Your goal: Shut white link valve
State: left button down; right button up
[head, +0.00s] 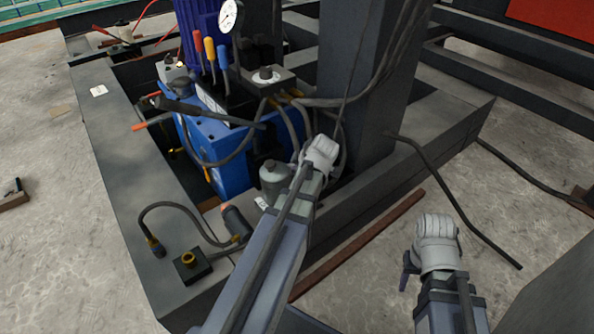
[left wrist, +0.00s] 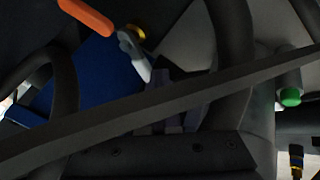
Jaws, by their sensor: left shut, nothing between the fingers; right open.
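In the left wrist view, a short pale grey-white lever (left wrist: 134,55) sits on a brass fitting, angled down to the right. I take it for the white link valve; I cannot pick it out in the head view. My left gripper (left wrist: 170,92) is shut and empty, its dark fingertips just right of and below the lever's end. I cannot tell whether they touch it. A dark diagonal bar crosses in front of the fingers. In the head view the left wrist (head: 320,153) hides its fingers. My right gripper (head: 409,272) is open, low at the right, mostly hidden by its wrist.
A blue hydraulic unit (head: 222,150) with coloured levers and a gauge (head: 228,16) stands inside the dark steel frame (head: 110,150). An orange handle (left wrist: 86,16) and a green-tipped fitting (left wrist: 290,97) are near the left gripper. Black hoses crowd it. A dark column (head: 350,80) rises close by.

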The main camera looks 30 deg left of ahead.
pick_arm(q)
jog(key=shift+w+a, duration=0.9)
jog(key=shift+a, duration=0.1)
jog(key=shift+w+a, duration=0.3)
jog(key=shift+w, duration=0.25)
jog(key=shift+w+a, duration=0.1)
jog(key=shift+w, duration=0.05)
dwell(0.5)
jog(key=shift+d, duration=0.85)
